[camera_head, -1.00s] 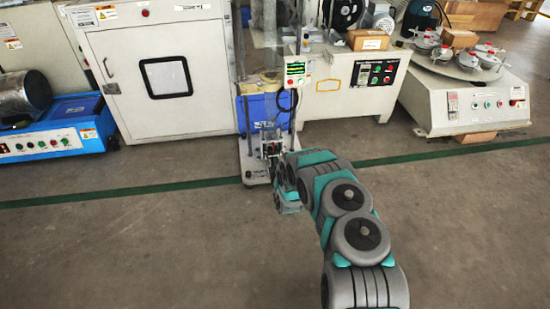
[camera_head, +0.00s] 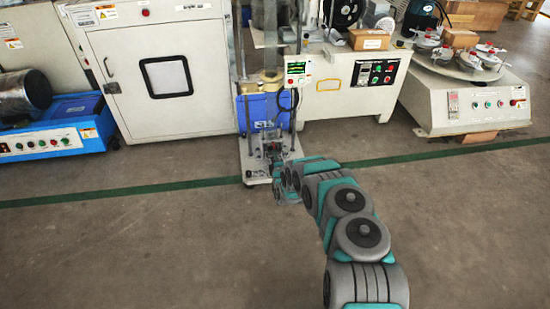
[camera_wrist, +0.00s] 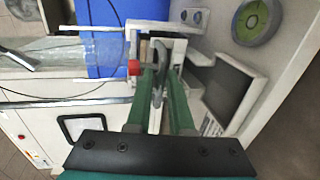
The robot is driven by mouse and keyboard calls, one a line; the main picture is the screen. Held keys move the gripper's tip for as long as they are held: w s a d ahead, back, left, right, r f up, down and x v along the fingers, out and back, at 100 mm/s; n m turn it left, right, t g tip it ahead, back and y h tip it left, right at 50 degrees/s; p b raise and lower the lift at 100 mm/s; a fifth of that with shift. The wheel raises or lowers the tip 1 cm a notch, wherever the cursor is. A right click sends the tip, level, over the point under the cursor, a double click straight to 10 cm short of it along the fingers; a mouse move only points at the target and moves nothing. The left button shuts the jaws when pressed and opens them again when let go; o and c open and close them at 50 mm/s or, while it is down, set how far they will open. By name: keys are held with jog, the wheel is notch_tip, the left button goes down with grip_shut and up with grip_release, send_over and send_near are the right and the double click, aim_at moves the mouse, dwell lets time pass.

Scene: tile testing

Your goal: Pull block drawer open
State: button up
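The testing machine with the blue body (camera_head: 258,112) stands on a white base (camera_head: 257,176) in the head view. My gripper (camera_head: 277,155) is at its lower front. In the wrist view my gripper (camera_wrist: 163,78) has its two green fingers apart, one on each side of a curved grey handle (camera_wrist: 158,84). I cannot tell whether either finger touches the handle. Just beyond the fingertips is a white frame (camera_wrist: 160,28), which seems to belong to the block drawer. The drawer's inside is hidden.
A red knob (camera_wrist: 134,68) is close beside the left finger. A screen panel (camera_wrist: 240,88) is to the right in the wrist view. A white cabinet (camera_head: 160,80) stands left of the machine, and a control bench (camera_head: 350,85) right. The floor in front is clear.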

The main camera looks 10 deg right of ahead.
grip_shut()
dwell(1.2)
